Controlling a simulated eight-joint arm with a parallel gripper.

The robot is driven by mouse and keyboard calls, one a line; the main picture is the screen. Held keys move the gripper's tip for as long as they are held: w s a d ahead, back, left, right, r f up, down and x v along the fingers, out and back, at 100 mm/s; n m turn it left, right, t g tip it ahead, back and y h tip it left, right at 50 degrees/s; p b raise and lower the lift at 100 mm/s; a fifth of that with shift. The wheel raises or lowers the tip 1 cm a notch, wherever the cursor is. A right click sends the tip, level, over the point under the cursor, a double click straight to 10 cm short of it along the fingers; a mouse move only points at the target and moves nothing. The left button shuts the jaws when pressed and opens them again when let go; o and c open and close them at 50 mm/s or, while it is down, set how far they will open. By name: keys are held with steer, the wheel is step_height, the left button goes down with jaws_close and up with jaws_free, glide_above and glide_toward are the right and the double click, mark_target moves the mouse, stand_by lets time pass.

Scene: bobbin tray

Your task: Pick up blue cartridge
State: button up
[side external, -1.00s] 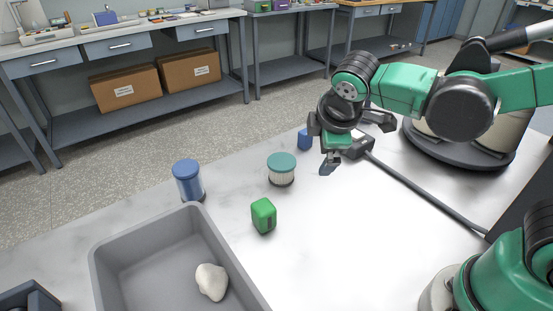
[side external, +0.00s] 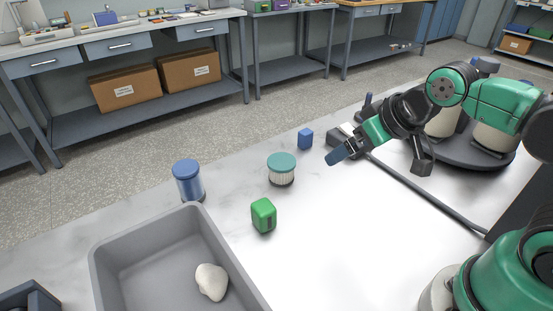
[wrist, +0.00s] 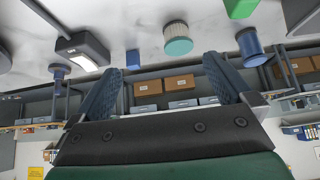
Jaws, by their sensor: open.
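A blue cylinder with a blue cap (side external: 188,180) stands upright beside the grey tray in the side view. It shows at upper right in the wrist view (wrist: 251,45). A small blue block (side external: 305,139) sits near the table's far edge and also appears in the wrist view (wrist: 133,58). Either could be the blue cartridge; I cannot tell which. My gripper (side external: 378,160) is open and empty above the table, right of the block and far from the cylinder. Its two fingers spread apart in the wrist view (wrist: 164,62).
A teal-capped ribbed white cylinder (side external: 281,170) and a green block (side external: 264,215) stand between the cylinder and my gripper. The grey tray (side external: 112,262) holds a white lump (side external: 211,281). A dark box (wrist: 82,49) is near the gripper. The table's front middle is clear.

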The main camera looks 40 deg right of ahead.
stand_by(0.4)
steer(key=n+t+y, duration=0.3)
steer(key=n+y, duration=0.6)
steer(key=y, duration=0.1)
glide_above(200, 177)
step_height(200, 177, down, 4)
steer(key=r, duration=0.1)
steer(key=shift+s+f, duration=0.15)
steer(key=shift+f, duration=1.85)
step_height(200, 177, down, 3)
steer(key=shift+d+f, duration=0.1)
steer(key=shift+x, duration=1.2)
steer(key=shift+a+f, duration=0.15)
steer(key=shift+a, duration=0.05)
steer(key=shift+c, duration=0.2)
